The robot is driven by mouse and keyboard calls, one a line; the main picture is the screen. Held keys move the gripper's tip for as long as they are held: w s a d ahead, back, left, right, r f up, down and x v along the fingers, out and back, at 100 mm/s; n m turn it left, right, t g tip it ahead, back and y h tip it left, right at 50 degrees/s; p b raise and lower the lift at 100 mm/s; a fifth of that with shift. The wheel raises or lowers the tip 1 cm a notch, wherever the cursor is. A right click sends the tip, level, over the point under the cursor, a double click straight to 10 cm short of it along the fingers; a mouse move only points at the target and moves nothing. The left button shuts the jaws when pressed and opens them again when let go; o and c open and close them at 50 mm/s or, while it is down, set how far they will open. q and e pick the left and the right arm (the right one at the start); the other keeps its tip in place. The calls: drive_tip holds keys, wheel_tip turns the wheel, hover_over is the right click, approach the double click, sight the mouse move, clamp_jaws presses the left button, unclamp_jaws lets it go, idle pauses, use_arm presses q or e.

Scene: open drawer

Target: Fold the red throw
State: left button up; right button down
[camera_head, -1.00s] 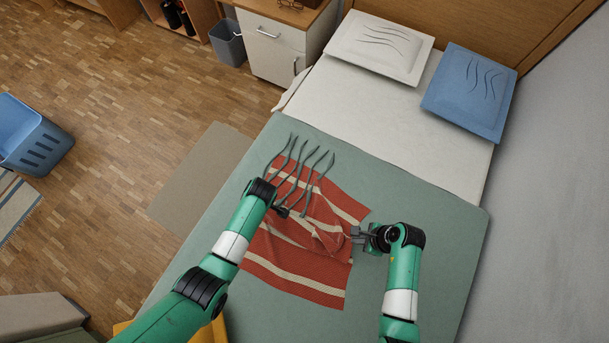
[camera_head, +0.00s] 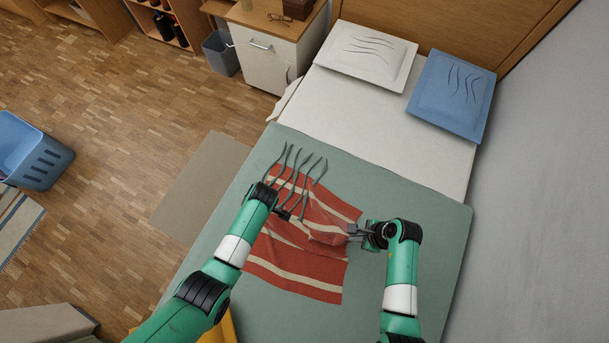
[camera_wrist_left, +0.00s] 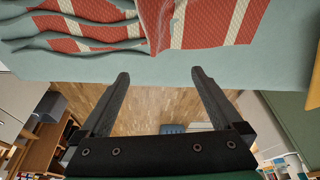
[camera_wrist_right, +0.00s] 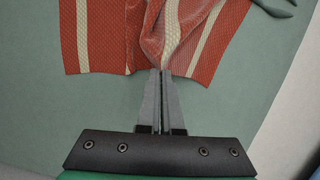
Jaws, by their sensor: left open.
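The red throw (camera_head: 302,272) with cream stripes lies on the green bed cover, spread with some creases. It also shows in the right wrist view (camera_wrist_right: 98,40) and along the top of the left wrist view (camera_wrist_left: 205,24). My right gripper (camera_head: 350,232) is at the throw's right edge. Its fingers (camera_wrist_right: 161,72) are nearly together on the edge, and the cloth bunches up at their tips. My left gripper (camera_head: 286,214) is over the throw's left part in the head view. Its fingers (camera_wrist_left: 158,76) are wide apart with no cloth between them. My left forearm hides part of the throw's left side.
The green bed cover (camera_head: 400,200) has free room right of the throw and carries dark wavy strips (camera_head: 281,168) across the throw's upper left. A white pillow (camera_head: 366,52) and a blue pillow (camera_head: 452,95) lie at the bed's head. A nightstand (camera_head: 264,58) stands beside it.

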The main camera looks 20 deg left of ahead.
use_arm(q)
drive_tip(key=p+v, duration=0.6)
drive_tip(key=v, duration=0.5)
drive_tip(key=shift+r, duration=0.25)
use_arm(e)
wheel_tip(320, 180, up, 7)
drive_tip(key=shift+f, duration=0.2)
use_arm(q)
drive_tip(key=shift+d, duration=0.15)
use_arm(e)
unclamp_jaws()
use_arm(q)
wheel_tip(320, 180, up, 6)
drive_tip(key=p, duration=0.6)
use_arm(e)
drive_tip(key=v, duration=0.6)
drive_tip(key=shift+a, duration=0.25)
use_arm(q)
drive_tip(key=shift+r, duration=0.1)
